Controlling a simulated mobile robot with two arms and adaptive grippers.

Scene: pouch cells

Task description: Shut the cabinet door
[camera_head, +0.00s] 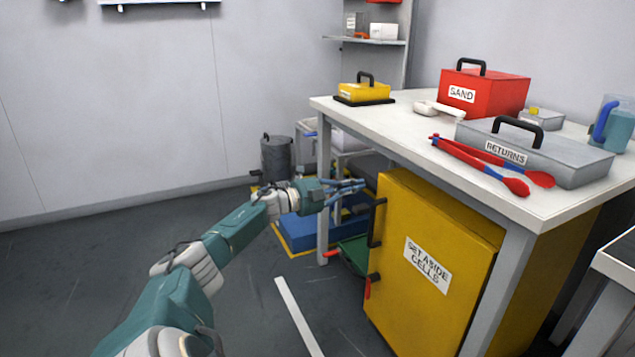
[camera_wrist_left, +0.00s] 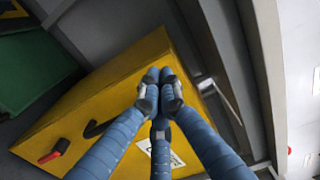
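The yellow cabinet (camera_head: 440,290) stands under the white table, its "SET ASIDE CELLS" label (camera_head: 427,265) towards me. A black handle (camera_head: 377,222) and a red-tipped latch (camera_head: 370,285) stick out at its left edge. The wrist view also shows the yellow cabinet (camera_wrist_left: 100,85), the handle (camera_wrist_left: 100,127) and the latch (camera_wrist_left: 54,151). I cannot tell how far the door stands open. My left gripper (camera_head: 360,186) is left of the cabinet's upper corner. Its blue fingers (camera_wrist_left: 160,92) are drawn together at the tips, with nothing seen between them. My right gripper is out of view.
The white table (camera_head: 400,115) carries a red SAND box (camera_head: 485,92), a grey RETURNS case (camera_head: 560,160) and red-blue tongs (camera_head: 480,165). A table leg (camera_head: 323,190) stands near my left gripper. A green tray (camera_head: 352,254) lies beside the cabinet. Floor at left is clear.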

